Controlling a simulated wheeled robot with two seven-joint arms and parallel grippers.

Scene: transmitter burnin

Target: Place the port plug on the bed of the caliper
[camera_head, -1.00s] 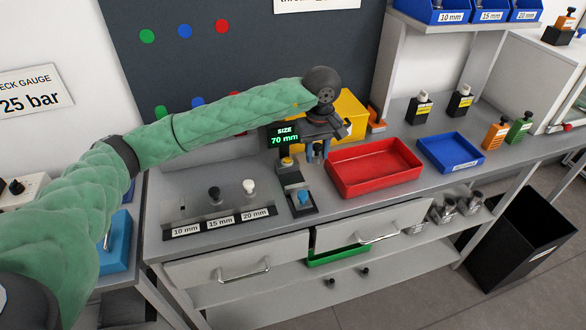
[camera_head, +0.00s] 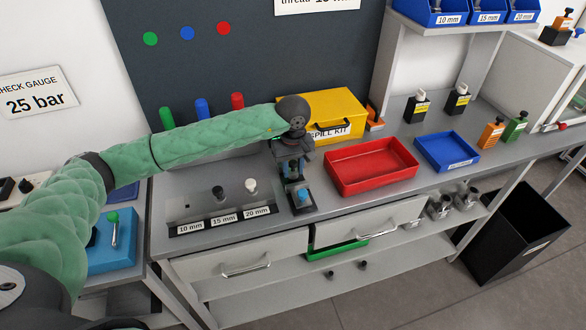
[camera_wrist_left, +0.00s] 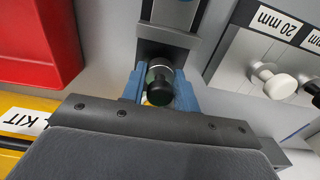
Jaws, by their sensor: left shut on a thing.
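My left gripper (camera_head: 293,168) is shut on a port plug (camera_wrist_left: 160,90), which has a black knob and a silvery collar. The plug sits between the blue fingers in the left wrist view; its lower end is hidden. In the left wrist view the caliper (camera_wrist_left: 168,38) lies just beyond the plug. I cannot tell whether the plug touches the bed. My right gripper is not in view.
Left of the caliper, a rack (camera_head: 190,213) labelled 10, 15 and 20 mm holds a black-topped and a white-topped piece. A red tray (camera_head: 372,185) stands close on the right, with a blue tray (camera_head: 447,168) beyond. A yellow spill kit (camera_head: 350,108) stands behind.

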